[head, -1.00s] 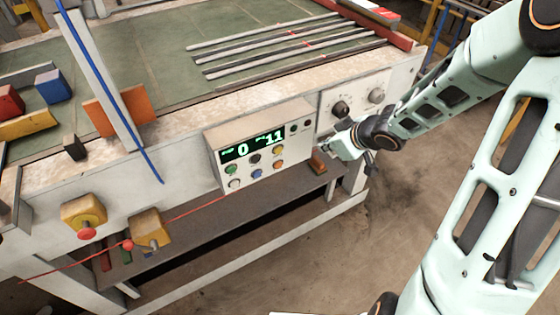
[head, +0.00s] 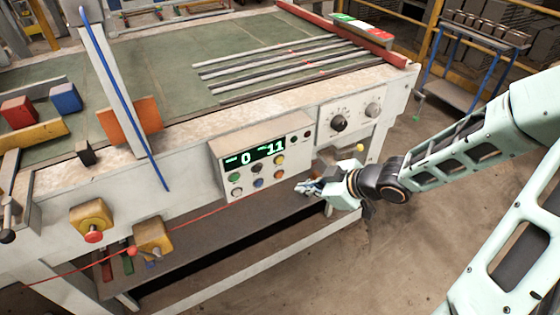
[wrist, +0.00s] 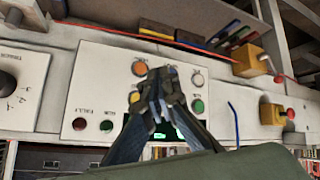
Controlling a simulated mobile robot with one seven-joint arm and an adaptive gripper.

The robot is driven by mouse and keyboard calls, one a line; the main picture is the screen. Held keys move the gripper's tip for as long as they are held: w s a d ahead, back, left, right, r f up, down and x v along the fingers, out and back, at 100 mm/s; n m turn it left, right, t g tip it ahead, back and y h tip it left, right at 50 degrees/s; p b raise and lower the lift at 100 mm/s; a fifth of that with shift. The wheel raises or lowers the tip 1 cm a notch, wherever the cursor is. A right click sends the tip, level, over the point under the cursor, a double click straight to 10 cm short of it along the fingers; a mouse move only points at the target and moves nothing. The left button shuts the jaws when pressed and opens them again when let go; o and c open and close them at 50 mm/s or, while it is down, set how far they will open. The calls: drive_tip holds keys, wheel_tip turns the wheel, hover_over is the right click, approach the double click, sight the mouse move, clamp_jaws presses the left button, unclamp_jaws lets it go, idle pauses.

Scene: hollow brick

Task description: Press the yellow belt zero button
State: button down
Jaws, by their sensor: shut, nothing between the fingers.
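The control box (head: 222,157) on the side of the belt table has a green display and two rows of buttons. The yellow button (head: 279,160) is at the right of the upper row, above an orange button (head: 278,174). My gripper (head: 299,187) is just off the box's lower right corner in the head view. In the wrist view, my gripper (wrist: 158,82) is shut and empty over the middle of the panel. There the yellow button (wrist: 134,97) shows just left of the fingers, uncovered. The fingers hide the middle buttons and part of the display. Contact with the panel cannot be told.
A green button (head: 235,178), a white one (head: 237,191) and a blue one (head: 258,182) are close by. A knob panel (head: 355,113) is to the right. A red cord (head: 200,214) runs below the box. Open floor lies in front.

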drive_tip(key=w+a, duration=0.5)
drive_tip(key=w, duration=0.2)
idle(0.3)
drive_tip(key=shift+w, duration=0.15)
idle(1.2)
drive_tip(key=shift+w+a, duration=0.15)
drive_tip(key=shift+w, duration=0.1)
drive_tip(key=shift+w+a, duration=0.25)
drive_tip(key=shift+w, duration=0.05)
idle(0.7)
idle(0.3)
drive_tip(key=shift+s+d, duration=0.45)
drive_tip(key=shift+s, duration=0.2)
drive_tip(key=shift+d, duration=0.1)
drive_tip(key=shift+s+d+p, duration=0.15)
drive_tip(key=shift+s+d, duration=0.3)
drive_tip(key=shift+s, duration=0.25)
drive_tip(key=shift+s+d+p, duration=0.1)
drive_tip(key=shift+s+d, duration=0.3)
drive_tip(key=shift+s, duration=0.25)
drive_tip(key=shift+s+d+p, duration=0.15)
drive_tip(key=shift+s+d, duration=0.3)
drive_tip(key=shift+s, duration=0.25)
